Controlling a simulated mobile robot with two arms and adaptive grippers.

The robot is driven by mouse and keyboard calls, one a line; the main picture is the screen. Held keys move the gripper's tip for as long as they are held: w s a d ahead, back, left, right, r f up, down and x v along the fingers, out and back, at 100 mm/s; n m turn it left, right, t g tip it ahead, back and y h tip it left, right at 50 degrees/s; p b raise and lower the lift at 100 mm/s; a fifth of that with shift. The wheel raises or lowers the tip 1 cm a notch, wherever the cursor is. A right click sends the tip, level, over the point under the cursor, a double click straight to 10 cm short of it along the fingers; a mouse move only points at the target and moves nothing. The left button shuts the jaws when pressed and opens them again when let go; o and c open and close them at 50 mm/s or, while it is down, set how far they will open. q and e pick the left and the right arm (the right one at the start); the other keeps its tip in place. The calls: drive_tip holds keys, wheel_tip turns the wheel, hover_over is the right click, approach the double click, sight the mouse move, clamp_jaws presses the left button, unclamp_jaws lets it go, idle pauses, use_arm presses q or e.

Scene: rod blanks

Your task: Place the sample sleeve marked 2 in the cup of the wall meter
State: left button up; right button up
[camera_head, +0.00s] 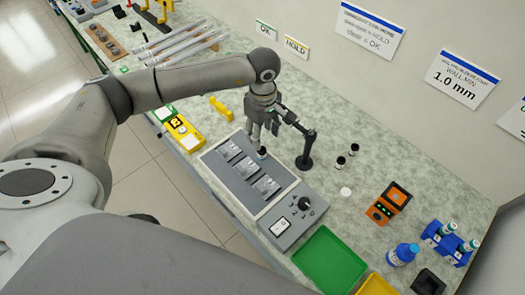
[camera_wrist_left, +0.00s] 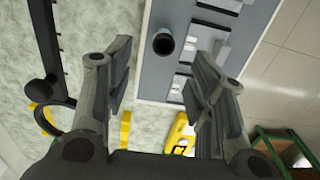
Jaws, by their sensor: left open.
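My left gripper (camera_head: 264,132) hangs fingers-down over the far edge of the grey panel; it is open and empty. In the left wrist view its two fingers (camera_wrist_left: 158,80) stand wide apart. A dark hollow sleeve (camera_head: 262,152) stands upright on the panel just below the fingertips; in the left wrist view its round opening (camera_wrist_left: 163,42) shows beyond the fingers, apart from them. Two more dark sleeves (camera_head: 340,161) (camera_head: 353,149) stand to the right. No number is readable on any sleeve. An orange device (camera_head: 389,203) may be the wall meter; I cannot tell its cup. My right gripper is out of view.
A black post with an arm (camera_head: 305,150) stands close right of my gripper. A knob console (camera_head: 292,214), green tray (camera_head: 330,260), blue bottle (camera_head: 403,254) and blue rack (camera_head: 440,240) lie towards the right. A yellow device (camera_head: 183,133) sits left. Bare bench shows near the wall.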

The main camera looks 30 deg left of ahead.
sight(262, 150)
use_arm(q)
wheel_tip(262, 150, down, 3)
drive_tip(key=shift+r+p, duration=0.15)
drive_tip(key=shift+p, duration=0.15)
drive_tip(key=shift+s+f+p, duration=0.1)
drive_tip(key=shift+f+p, duration=0.15)
drive_tip(key=shift+p, duration=0.05)
drive_tip(key=f+p, duration=0.2)
drive_tip(key=f, duration=0.2)
drive_tip(key=shift+s+f, duration=0.1)
drive_tip(key=shift+s, duration=0.1)
drive_tip(key=shift+f, duration=0.25)
drive_tip(key=shift+c, duration=0.6)
drive_tip(key=c, duration=0.8)
